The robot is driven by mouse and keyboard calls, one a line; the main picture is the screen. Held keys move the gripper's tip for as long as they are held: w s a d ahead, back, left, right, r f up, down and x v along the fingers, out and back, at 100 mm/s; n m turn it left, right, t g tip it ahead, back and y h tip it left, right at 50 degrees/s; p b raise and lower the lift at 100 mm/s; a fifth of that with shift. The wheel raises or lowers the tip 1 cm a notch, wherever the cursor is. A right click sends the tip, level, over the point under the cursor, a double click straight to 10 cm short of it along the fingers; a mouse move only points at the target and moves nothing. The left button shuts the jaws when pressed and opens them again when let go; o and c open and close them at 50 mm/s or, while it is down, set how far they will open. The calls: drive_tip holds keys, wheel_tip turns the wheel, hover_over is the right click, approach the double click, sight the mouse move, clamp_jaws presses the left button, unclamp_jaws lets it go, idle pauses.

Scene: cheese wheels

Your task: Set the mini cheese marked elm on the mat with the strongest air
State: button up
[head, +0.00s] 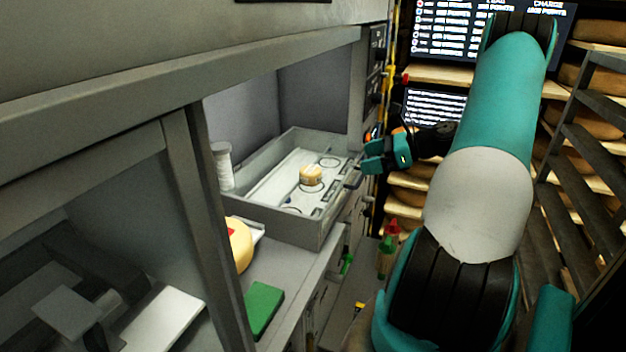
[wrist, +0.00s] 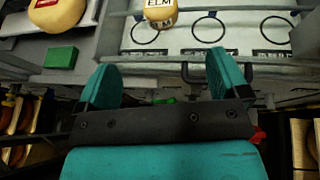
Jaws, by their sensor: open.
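The mini cheese (head: 311,173) is a small pale-yellow wheel in a grey open tray (head: 290,232). In the wrist view the cheese (wrist: 160,12) has a white band reading ELM and is cut by the top edge. It sits on a white sheet (wrist: 184,42) printed with black rings and small labels that I cannot read. The ring at left (wrist: 150,34) lies just in front of the cheese; rings further right look empty. My gripper (head: 369,157) is open and empty, outside the tray by its right edge. Its spread teal fingers also show in the wrist view (wrist: 164,82).
A white spool (head: 222,166) stands beside the tray. A dark handle (wrist: 218,72) projects at the tray front.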

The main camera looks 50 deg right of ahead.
sight(319, 170)
drive_tip(key=p+x, duration=0.3)
drive_tip(key=x, duration=0.7)
drive_tip(key=shift+w+a+p, duration=0.15)
drive_tip(key=shift+a+p, duration=0.05)
drive_tip(key=shift+p, duration=0.15)
drive_tip(key=p+x, duration=0.3)
drive_tip(key=x, duration=0.2)
drive_tip(key=shift+w+a+f, duration=0.1)
drive_tip(key=shift+w+f, duration=0.1)
drive_tip(key=shift+f, duration=0.05)
drive_tip(key=shift+w+a+f, duration=0.1)
drive_tip(key=shift+w+f, duration=0.2)
drive_tip(key=c, duration=1.1)
drive_tip(key=shift+r, duration=0.15)
wheel_tip(319, 170, up, 20)
drive_tip(key=b, duration=0.4)
